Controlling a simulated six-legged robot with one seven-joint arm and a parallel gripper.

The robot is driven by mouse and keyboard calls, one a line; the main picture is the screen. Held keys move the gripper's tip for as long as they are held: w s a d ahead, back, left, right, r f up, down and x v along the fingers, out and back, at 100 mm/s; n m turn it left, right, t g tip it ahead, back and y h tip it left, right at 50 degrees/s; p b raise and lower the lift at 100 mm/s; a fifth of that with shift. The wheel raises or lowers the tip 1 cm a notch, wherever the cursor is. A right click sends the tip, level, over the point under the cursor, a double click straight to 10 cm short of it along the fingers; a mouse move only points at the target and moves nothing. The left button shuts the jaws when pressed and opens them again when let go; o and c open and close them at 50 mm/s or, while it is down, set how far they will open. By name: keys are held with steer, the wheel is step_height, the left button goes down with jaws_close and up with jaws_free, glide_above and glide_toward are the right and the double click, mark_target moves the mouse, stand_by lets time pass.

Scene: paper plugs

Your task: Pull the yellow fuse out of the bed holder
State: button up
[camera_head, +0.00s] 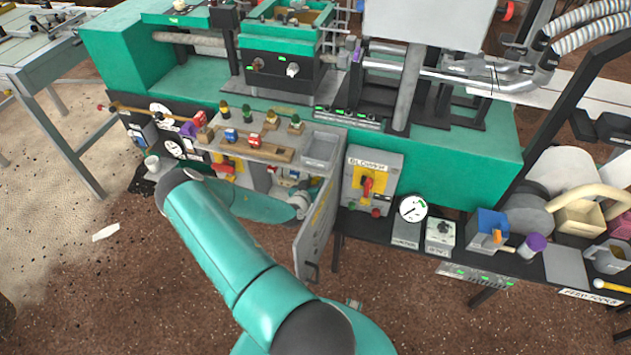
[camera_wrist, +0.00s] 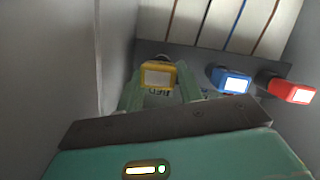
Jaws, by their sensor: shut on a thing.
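In the wrist view the yellow fuse (camera_wrist: 158,77), a small block with a pale label, sits between the two green fingers of my gripper (camera_wrist: 159,85), which are shut on it. The fuse is at the left of a dark holder strip (camera_wrist: 205,62). Lettering below it is partly covered and looks like "BED". I cannot tell how deep the fuse sits in its holder. In the head view, my gripper and the yellow fuse are not clearly visible; my arm covers part of the open cabinet.
A blue fuse (camera_wrist: 232,80) and a red fuse (camera_wrist: 290,89) stand right of the yellow one. Coloured wires run above them. Grey cabinet walls (camera_wrist: 60,70) are close on the left. The open cabinet door (camera_head: 315,235) stands right of my arm. A wooden rack (camera_head: 250,148) sits above.

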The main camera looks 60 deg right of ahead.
steer(key=shift+s+a, duration=0.1)
steer(key=shift+a, duration=0.5)
steer(key=shift+a, duration=0.2)
jaws_close()
steer(key=shift+s+a, duration=0.15)
steer(key=shift+a, duration=0.6)
steer(key=shift+s+a, duration=0.15)
steer(key=shift+a, duration=0.6)
